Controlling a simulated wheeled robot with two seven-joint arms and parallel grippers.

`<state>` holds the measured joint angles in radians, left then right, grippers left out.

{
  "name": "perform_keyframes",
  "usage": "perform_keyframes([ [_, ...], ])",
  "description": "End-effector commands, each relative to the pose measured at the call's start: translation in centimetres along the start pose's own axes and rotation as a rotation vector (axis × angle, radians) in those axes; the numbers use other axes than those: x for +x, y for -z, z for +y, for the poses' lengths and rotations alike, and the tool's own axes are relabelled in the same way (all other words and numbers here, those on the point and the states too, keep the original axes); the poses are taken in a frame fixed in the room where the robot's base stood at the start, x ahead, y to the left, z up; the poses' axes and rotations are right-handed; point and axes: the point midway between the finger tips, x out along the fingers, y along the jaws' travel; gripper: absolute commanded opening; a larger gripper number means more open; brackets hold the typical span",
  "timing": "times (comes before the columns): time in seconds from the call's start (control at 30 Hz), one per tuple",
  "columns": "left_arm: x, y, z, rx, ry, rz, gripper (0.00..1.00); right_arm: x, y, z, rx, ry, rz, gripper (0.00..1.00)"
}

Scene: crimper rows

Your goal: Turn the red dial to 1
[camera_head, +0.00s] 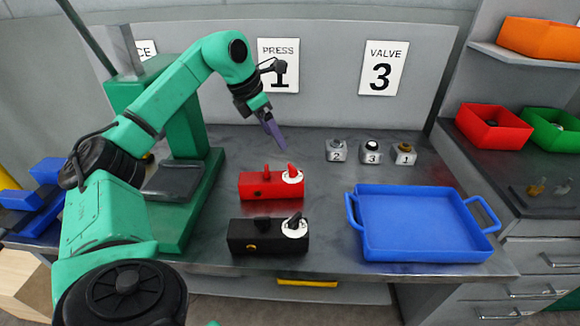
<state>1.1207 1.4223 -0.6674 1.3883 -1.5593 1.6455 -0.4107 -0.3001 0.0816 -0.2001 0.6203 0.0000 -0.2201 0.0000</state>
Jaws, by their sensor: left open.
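A red box (262,185) lies on the grey bench, with a small red block on top. At its right end a white disc carries the red dial (292,172). The numbers on the disc are too small to read, so I cannot tell its setting. My left gripper (275,140) has purple fingers pointing down, above and behind the red box, a little left of the dial. It is open and empty, apart from the dial. My right gripper is not in view.
A black box (262,236) with a similar white dial sits in front of the red one. A blue tray (425,254) stands at right. Small numbered blocks (370,154) are behind it. A green press frame (175,235) stands at left. Wall signs read PRESS 1 (278,66) and VALVE 3 (382,68).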

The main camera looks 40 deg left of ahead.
Motion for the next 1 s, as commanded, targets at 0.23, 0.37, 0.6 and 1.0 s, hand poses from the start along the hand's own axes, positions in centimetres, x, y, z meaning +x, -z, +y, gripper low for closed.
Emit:
perform_keyframes([
  [0.23, 6.6, 0.1, -0.1, -0.002, 0.003, 0.008, 0.85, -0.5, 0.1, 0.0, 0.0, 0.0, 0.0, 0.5],
  [0.37, 9.7, 0.1, -0.1, -0.002, 0.003, 0.006, 0.85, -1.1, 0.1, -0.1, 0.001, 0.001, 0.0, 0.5],
  [0.6, 12.5, 0.1, 0.0, -0.003, 0.0, 0.004, 0.85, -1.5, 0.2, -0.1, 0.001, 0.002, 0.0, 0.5],
  [1.0, 12.6, 0.1, 0.0, -0.003, -0.001, 0.004, 0.12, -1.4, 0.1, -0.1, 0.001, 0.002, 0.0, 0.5],
])
